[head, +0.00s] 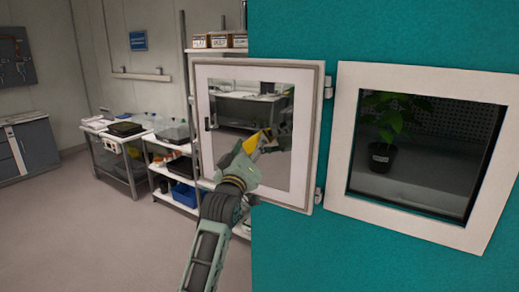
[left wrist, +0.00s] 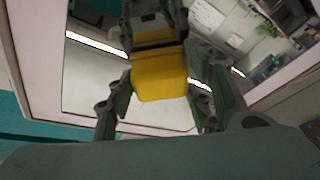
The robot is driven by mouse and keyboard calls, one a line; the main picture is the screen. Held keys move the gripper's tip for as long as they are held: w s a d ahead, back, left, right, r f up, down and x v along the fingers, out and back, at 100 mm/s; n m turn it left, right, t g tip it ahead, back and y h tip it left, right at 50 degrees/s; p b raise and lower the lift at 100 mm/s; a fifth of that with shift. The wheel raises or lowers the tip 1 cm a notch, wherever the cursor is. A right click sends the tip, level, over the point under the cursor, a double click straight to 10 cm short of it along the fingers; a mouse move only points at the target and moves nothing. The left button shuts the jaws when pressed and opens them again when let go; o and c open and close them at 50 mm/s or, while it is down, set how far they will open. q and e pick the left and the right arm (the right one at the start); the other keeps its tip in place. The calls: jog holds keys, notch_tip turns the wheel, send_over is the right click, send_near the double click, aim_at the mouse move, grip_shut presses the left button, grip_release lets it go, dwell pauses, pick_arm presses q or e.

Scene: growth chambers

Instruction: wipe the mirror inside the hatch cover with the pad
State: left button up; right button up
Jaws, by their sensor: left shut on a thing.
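The hatch cover (head: 311,140) stands open on its hinges, with the mirror (head: 270,100) on its inner face. The mirror also fills much of the left wrist view (left wrist: 90,85). My left gripper (head: 247,150) is in front of the mirror's lower middle, shut on the yellow pad (head: 251,143). The pad also shows between the fingers in the left wrist view (left wrist: 160,76). The mirror reflects the gripper and pad. I cannot tell whether the pad touches the glass. My right gripper is not in view.
The teal chamber wall (head: 290,250) has a white-framed opening (head: 340,140) to the right of the cover, with a potted plant (head: 381,157) inside. Shelving (head: 175,190) and a table (head: 125,160) stand at the left behind. The floor at the lower left is clear.

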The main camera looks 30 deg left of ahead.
pick_arm(q)
jog(key=shift+w+a, duration=0.15)
jog(key=shift+a, duration=2.3)
jog(key=shift+d, duration=0.15)
jog(key=s+p, duration=0.2)
jog(key=s, duration=0.7)
jog(key=shift+p, duration=0.35)
